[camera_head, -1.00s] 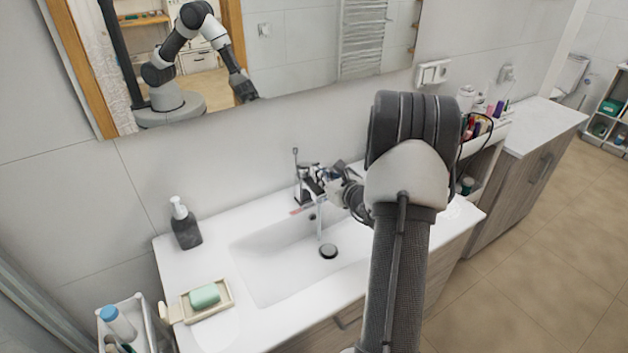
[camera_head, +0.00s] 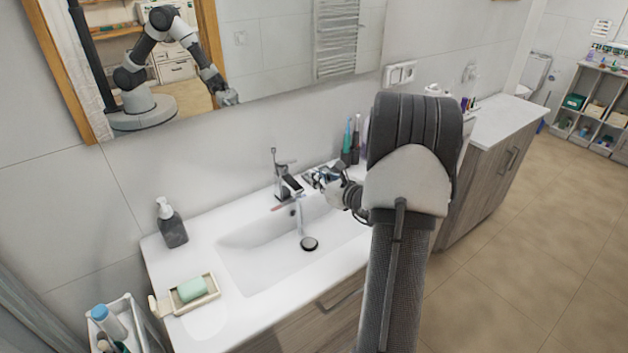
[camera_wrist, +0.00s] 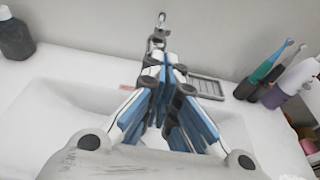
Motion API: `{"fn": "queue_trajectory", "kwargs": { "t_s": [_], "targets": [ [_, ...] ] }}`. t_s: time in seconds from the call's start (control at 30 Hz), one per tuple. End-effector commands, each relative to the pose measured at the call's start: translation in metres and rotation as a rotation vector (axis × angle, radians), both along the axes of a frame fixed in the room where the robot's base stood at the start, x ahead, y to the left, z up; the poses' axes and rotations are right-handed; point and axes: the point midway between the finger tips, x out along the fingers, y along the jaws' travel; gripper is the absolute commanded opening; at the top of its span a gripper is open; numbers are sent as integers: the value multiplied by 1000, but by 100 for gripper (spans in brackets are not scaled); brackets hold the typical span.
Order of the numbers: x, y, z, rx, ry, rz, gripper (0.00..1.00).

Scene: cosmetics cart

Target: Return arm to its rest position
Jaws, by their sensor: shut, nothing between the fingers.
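My arm reaches out over the sink counter, its large grey and white link filling the middle right of the head view. My gripper (camera_head: 322,178) is just right of the faucet (camera_head: 287,182) in that view. In the wrist view my gripper (camera_wrist: 168,66) shows its blue-padded fingers with the tips together and nothing between them. The white basin (camera_wrist: 70,100) lies below it, and the faucet (camera_wrist: 157,38) stands just beyond the fingertips. I cannot tell whether the fingertips touch anything.
A dark soap dispenser (camera_head: 171,224) and a soap dish (camera_head: 204,297) with green soap (camera_head: 192,289) are on the left of the counter (camera_head: 165,262). Toothbrushes (camera_wrist: 270,70) stand at the right in the wrist view. A mirror (camera_head: 270,50) hangs behind. Floor is open at right.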

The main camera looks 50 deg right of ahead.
Motion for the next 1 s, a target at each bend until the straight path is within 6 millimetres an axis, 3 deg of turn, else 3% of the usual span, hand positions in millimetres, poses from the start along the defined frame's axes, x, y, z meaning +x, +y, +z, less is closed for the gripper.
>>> {"fn": "queue_trajectory", "kwargs": {
  "t_s": [0.7,0.77,0.87,1.0],
  "targets": [
    [3,7,5,-12,4,23,0],
    [10,21,13,-38,9,66,0],
    [26,65,34,-123,32,205,0],
    [42,163,72,-321,75,501,0]
  ]
}}
